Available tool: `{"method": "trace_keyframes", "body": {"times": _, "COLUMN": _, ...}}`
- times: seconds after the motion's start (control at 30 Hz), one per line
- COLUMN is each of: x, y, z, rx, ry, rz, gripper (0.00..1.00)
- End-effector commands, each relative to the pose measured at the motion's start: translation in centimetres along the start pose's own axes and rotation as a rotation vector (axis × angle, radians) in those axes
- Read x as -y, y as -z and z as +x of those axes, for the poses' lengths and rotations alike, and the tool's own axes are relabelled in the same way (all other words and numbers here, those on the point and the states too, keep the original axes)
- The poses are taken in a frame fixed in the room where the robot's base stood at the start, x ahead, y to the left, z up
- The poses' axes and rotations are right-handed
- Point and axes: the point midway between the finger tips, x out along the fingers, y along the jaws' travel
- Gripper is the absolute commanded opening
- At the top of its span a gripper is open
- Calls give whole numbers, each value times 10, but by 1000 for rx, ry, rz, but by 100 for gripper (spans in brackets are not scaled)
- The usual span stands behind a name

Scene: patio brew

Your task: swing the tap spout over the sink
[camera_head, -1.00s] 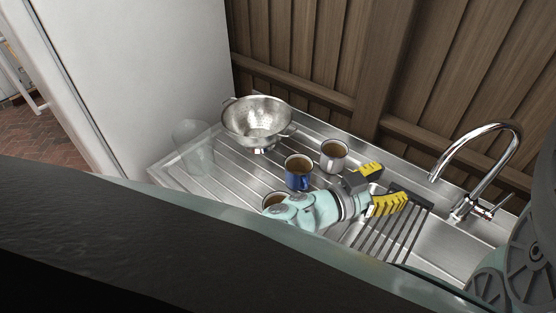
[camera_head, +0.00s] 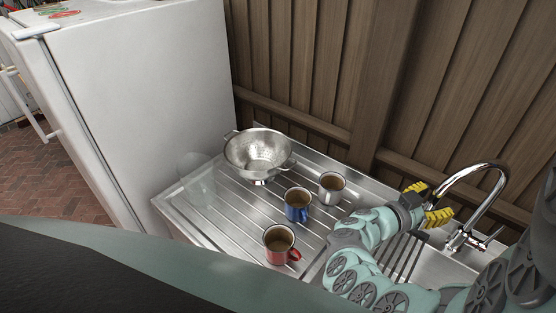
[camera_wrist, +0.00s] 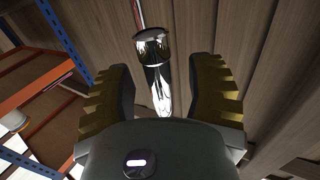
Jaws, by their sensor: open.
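The chrome tap spout (camera_head: 478,172) curves up from its base behind the sink, at the right in the head view. Its outlet end hangs close to my gripper (camera_head: 428,203). My gripper is open, with its yellow-padded fingers near the spout's hanging end. In the wrist view the spout (camera_wrist: 155,75) shows between the two open fingers of my gripper (camera_wrist: 160,92), with a gap on both sides. The sink (camera_head: 440,268) is at the lower right, largely hidden by my arm and the dark rack (camera_head: 402,255).
A red mug (camera_head: 279,240), a blue mug (camera_head: 297,204) and a grey mug (camera_head: 332,186) stand on the drainboard, left of my arm. A steel colander (camera_head: 258,153) and a clear glass vessel (camera_head: 197,180) are farther left. A wooden wall (camera_head: 310,60) rises behind.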

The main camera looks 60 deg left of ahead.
Motion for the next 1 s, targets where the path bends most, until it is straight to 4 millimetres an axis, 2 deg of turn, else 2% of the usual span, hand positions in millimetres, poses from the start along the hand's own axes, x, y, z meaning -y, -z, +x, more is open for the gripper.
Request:
{"method": "trace_keyframes", "body": {"times": 0.2, "x": 0, "y": 0, "z": 1, "rx": 0, "ry": -1, "rz": 0, "gripper": 53}}
{"method": "trace_keyframes", "body": {"times": 0.23, "x": 0, "y": 0, "z": 1, "rx": 0, "ry": -1, "rz": 0, "gripper": 57}}
{"method": "trace_keyframes", "body": {"times": 0.8, "x": 0, "y": 0, "z": 0, "rx": -1, "ry": 0, "rz": 0, "gripper": 0}}
{"method": "trace_keyframes", "body": {"times": 1.0, "x": 0, "y": 0, "z": 0, "rx": -1, "ry": 0, "rz": 0, "gripper": 0}}
